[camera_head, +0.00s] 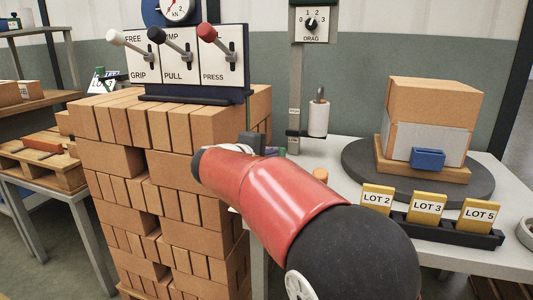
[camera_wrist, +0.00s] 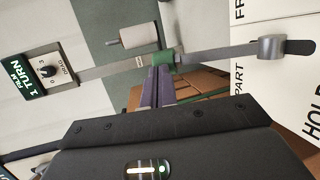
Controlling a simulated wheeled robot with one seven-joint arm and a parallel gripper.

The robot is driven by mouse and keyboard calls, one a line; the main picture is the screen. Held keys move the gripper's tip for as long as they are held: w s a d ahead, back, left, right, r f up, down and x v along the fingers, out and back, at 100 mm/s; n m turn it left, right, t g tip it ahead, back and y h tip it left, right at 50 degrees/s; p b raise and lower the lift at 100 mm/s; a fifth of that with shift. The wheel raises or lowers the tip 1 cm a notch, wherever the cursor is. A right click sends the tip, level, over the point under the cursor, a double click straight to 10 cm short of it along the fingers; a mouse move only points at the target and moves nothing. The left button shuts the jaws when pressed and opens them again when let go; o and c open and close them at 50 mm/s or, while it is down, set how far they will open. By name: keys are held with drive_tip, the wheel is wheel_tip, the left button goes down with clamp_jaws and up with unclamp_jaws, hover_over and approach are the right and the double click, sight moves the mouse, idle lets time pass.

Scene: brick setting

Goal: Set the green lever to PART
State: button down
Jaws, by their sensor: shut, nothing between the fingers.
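The green lever's knob (camera_wrist: 168,59) shows in the wrist view at the end of a grey rod. The rod runs right to a grey hub (camera_wrist: 271,48) on a white panel (camera_wrist: 280,85). The panel reads PART, HOLD and a partly cut-off FR. The knob lies between the FR and PART sides, though its exact setting is unclear. My gripper (camera_wrist: 157,76) is shut, its tips right beside the knob; I cannot tell whether they touch. In the head view my red arm hides most of my gripper and the lever panel.
A brick stack (camera_head: 165,180) stands left of my arm, with a white, black and red lever panel (camera_head: 185,62) on top. On the right table are a turntable (camera_head: 365,165) with wrapped bricks and a LOT card holder (camera_head: 470,237). A DRAG dial (camera_head: 311,24) is on a post.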

drive_tip(key=shift+w+d, duration=0.1)
drive_tip(key=shift+w, duration=0.25)
idle(0.4)
drive_tip(key=shift+r, duration=0.1)
